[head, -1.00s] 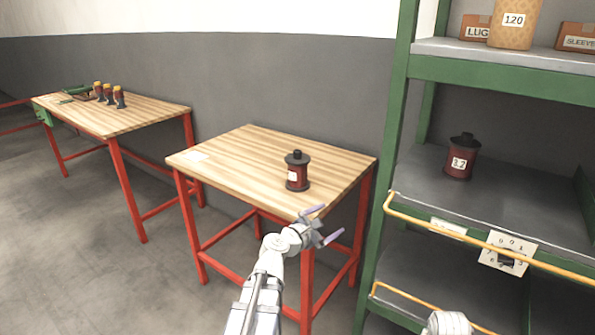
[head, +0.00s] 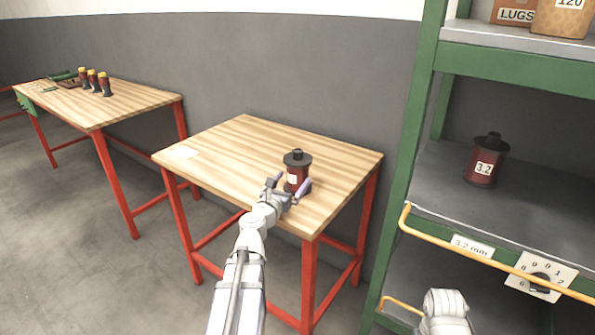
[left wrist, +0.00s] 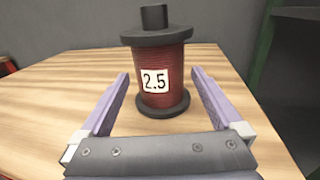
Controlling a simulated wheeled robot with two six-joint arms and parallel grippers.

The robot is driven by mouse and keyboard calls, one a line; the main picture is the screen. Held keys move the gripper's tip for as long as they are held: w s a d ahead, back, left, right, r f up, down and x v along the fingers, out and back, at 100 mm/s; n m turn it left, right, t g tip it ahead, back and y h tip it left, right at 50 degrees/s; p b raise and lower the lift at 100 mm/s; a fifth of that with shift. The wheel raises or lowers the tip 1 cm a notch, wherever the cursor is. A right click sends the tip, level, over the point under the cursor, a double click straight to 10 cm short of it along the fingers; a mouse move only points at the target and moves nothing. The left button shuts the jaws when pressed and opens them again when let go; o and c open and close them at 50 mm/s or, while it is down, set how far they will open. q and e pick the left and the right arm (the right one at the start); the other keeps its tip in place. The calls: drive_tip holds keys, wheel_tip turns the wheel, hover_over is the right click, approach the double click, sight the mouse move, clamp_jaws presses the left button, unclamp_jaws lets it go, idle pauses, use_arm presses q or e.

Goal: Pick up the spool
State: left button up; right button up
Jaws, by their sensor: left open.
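A dark red spool (head: 297,173) with black end flanges stands upright on the near wooden table (head: 225,155). In the left wrist view the spool (left wrist: 160,75) carries a white label reading 2.5. My left gripper (head: 287,188) is open at the near side of the spool. In the left wrist view its two purple fingers (left wrist: 160,100) reach along either side of the lower spool, with gaps on both sides. A second red spool (head: 486,160) labelled 3.2 stands on the green shelf at the right. My right gripper is out of view.
The green shelving unit (head: 395,190) stands right of the table, with a yellow rail (head: 480,252) along its shelf. Another table (head: 130,103) with several small red and yellow items is at the left.

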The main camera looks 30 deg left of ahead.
sight(301, 170)
use_arm(q)
drive_tip(key=shift+w+a+f+b, duration=0.15)
drive_tip(key=shift+w, duration=1.15)
drive_tip(key=shift+w+a+f+b, duration=0.1)
drive_tip(key=shift+w+a, duration=0.1)
drive_tip(key=shift+w, duration=1.1)
drive_tip(key=shift+w+a+f+b, duration=0.15)
drive_tip(key=shift+w, duration=1.15)
drive_tip(key=shift+s, duration=0.1)
clamp_jaws()
